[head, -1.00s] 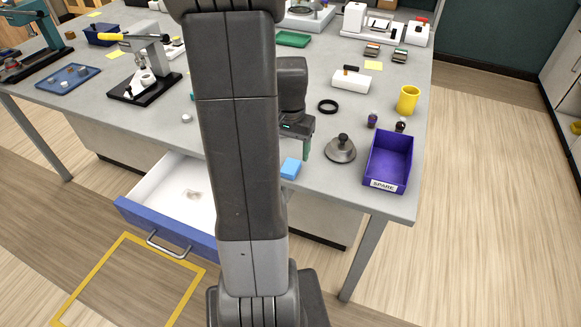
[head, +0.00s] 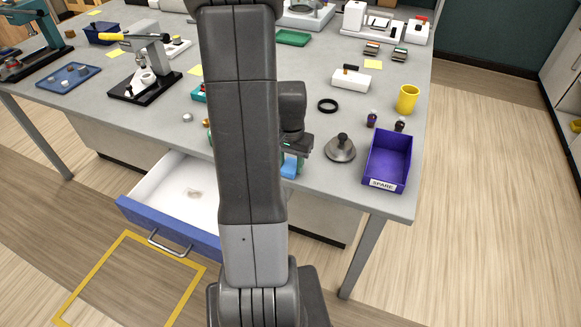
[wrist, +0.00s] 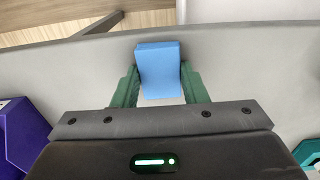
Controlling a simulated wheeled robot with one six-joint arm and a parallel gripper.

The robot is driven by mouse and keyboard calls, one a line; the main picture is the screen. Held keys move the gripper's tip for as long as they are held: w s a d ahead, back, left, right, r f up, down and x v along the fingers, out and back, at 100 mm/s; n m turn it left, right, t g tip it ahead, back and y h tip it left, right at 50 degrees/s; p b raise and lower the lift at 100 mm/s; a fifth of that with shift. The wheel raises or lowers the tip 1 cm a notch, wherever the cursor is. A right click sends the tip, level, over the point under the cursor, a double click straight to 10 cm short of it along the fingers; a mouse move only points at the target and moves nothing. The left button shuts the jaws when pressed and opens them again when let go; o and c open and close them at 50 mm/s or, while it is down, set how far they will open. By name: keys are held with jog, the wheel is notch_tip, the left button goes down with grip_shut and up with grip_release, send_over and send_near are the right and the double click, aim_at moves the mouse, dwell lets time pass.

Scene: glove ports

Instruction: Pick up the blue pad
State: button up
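The blue pad (head: 289,169) lies on the grey bench near its front edge, partly hidden by my gripper in the head view. In the wrist view the blue pad (wrist: 159,70) sits between the two green fingers of my gripper (wrist: 160,82). The fingers are spread, one on each side of the pad, very close to it. A thin gap shows beside the lower part of the pad, and no firm grip shows. In the head view my gripper (head: 295,160) is down at the pad.
A grey knobbed weight (head: 340,149) and a purple bin labelled SPARE (head: 378,184) stand right of the pad. A black ring (head: 328,105) lies behind. An open drawer with a blue front (head: 165,226) juts out at lower left. My arm hides the middle of the bench.

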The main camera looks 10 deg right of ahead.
aim_at(290, 165)
jog(key=shift+c, duration=1.4)
jog(key=shift+r, duration=0.1)
notch_tip(290, 165, up, 10)
jog(key=shift+b, duration=0.3)
jog(key=shift+o, duration=0.7)
